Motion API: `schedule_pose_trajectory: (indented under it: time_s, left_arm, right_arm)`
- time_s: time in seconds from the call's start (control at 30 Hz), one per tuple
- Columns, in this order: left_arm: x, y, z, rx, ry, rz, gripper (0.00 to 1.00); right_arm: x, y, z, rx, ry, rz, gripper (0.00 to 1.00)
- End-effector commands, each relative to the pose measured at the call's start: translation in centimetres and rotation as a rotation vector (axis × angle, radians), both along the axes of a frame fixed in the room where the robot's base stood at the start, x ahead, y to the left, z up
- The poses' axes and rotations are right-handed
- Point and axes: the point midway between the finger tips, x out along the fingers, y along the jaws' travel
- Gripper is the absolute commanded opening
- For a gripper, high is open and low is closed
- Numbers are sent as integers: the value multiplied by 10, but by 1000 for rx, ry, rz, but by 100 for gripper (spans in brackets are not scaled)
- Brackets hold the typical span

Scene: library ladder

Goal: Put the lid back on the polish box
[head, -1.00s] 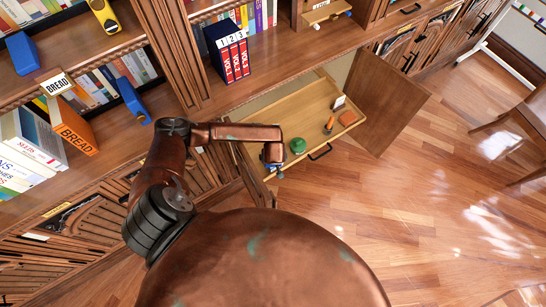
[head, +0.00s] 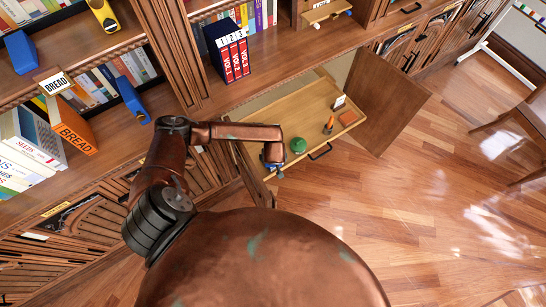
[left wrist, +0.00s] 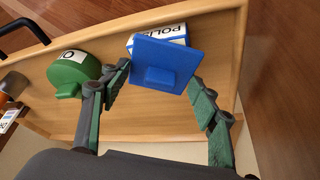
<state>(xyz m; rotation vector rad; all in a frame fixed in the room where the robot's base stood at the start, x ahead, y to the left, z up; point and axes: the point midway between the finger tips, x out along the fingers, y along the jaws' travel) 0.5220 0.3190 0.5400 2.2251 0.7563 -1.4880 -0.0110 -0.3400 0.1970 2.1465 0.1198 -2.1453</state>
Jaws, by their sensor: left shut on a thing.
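The blue square lid (left wrist: 165,68) with its raised knob is between the fingers of my left gripper (left wrist: 160,80), which is shut on it. The polish box (left wrist: 162,33) is just behind the lid in the left wrist view; its white label, partly covered, and some blue show above the lid. I cannot tell whether lid and box touch. In the head view my left gripper (head: 272,158) is small, over the near left end of the pull-out tray, with a bit of blue below it. My right gripper is not in view.
The wooden tray (head: 270,113) also holds a green round container (head: 299,145), an orange upright item (head: 328,125) and an orange block (head: 347,118). The green container (left wrist: 74,70) is close beside my left finger. A black handle (head: 320,151) and an open cabinet door (head: 388,103) flank the tray.

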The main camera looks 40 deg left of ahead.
Motion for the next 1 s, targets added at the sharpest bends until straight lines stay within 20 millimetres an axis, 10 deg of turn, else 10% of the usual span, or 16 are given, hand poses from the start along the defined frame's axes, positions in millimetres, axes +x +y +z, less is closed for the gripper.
schedule_pose_trajectory:
  time_s: [0.43, 0.5, 1.0]
  left_arm:
    - [0, 0, -1, 0, 0, 0, 39]
    - [0, 0, -1, 0, 0, 0, 59]
    - [0, 0, -1, 0, 0, 0, 80]
  right_arm:
    - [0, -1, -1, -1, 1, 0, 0]
    - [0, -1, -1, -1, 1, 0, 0]
    - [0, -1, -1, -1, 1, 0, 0]
